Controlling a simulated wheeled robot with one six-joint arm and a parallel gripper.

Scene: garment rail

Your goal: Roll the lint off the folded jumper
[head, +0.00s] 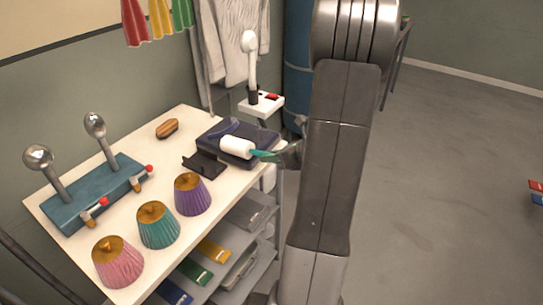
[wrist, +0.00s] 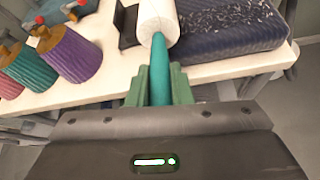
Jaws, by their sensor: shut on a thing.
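The folded jumper (head: 259,133) is dark navy and lies at the far right end of the table top. In the wrist view the jumper (wrist: 225,28) shows many pale lint specks on its upper face. The lint roller (head: 237,147) has a white cylinder and a teal handle. My gripper (head: 286,154) is shut on the teal handle. In the wrist view the white roller head (wrist: 158,20) is at the jumper's left edge, and the handle (wrist: 159,70) runs back between the fingers (wrist: 159,92). I cannot tell whether the roller touches the jumper.
A dark holder (head: 203,165) stands left of the jumper. A brush (head: 167,129), a teal stand with metal balls (head: 95,195), and purple (head: 192,194), teal (head: 158,225) and pink (head: 117,262) fluted pieces share the table (head: 150,180). A white steamer (head: 250,65) stands behind.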

